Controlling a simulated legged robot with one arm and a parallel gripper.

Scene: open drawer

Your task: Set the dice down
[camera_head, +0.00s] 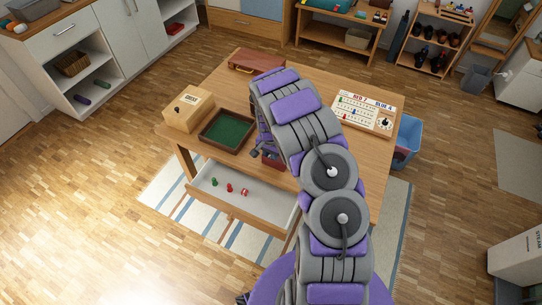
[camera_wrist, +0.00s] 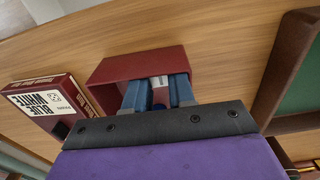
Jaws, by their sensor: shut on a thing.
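In the wrist view, my gripper (camera_wrist: 158,92) has its two blue fingers inside the mouth of a dark red open box (camera_wrist: 108,72). The fingers are shut on a small white and blue thing, the dice (camera_wrist: 158,81), which is mostly hidden between them. I cannot tell whether it touches the box's inside. In the head view, part of the red box (camera_head: 271,161) shows beside my arm on the table (camera_head: 225,92); the dice is hidden there.
A green-lined tray (camera_head: 227,130) and a wooden box (camera_head: 188,107) stand on the left of the table. The open drawer (camera_head: 215,204) holds several small pieces. A scoreboard (camera_head: 363,113) lies at right, a brown case (camera_head: 256,61) at the back. A printed box (camera_wrist: 45,105) lies beside the red box.

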